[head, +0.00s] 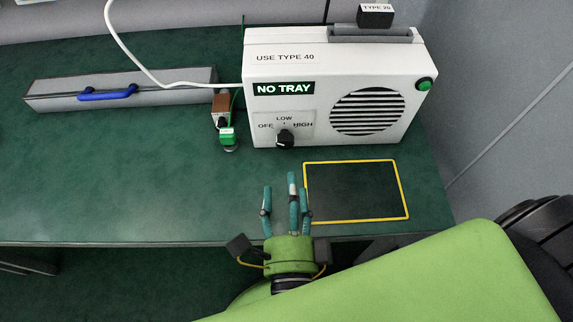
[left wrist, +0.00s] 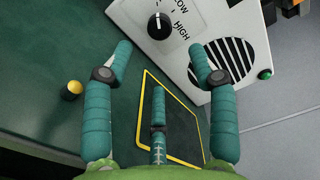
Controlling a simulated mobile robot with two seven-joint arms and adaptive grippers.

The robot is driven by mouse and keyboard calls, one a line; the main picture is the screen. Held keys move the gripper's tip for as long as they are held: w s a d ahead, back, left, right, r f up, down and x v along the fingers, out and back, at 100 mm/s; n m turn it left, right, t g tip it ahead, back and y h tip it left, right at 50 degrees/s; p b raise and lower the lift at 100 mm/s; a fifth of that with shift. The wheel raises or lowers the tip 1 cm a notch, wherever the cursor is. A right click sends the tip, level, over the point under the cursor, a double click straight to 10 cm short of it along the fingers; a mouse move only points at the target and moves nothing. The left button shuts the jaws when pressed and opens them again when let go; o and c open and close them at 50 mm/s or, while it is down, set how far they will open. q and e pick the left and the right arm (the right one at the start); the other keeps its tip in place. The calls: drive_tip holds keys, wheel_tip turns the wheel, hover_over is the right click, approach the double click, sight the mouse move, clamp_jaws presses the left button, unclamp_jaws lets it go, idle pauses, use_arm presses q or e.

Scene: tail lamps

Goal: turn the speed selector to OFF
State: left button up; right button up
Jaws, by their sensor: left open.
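The speed selector (head: 285,139) is a black knob low on the front of a white box (head: 345,60), with OFF, LOW and HIGH printed around it. In the left wrist view the knob (left wrist: 159,26) shows at the top, and its white mark points toward the top of the picture. Which setting it points to I cannot tell for sure; OFF is out of that view. My left gripper (head: 281,193) is open and empty over the front of the bench, apart from the knob and nearer me. Its fingers (left wrist: 159,75) also show in the left wrist view. My right gripper is not in view.
A yellow outlined rectangle (head: 355,218) lies on the green bench (head: 130,185). A small green-topped thing (head: 228,137) stands left of the box. A grey case with a blue handle (head: 107,93) lies at left. The box has a green button (head: 425,84).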

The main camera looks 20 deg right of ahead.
use_arm(q)
drive_tip(key=shift+v, duration=1.25)
idle(1.3)
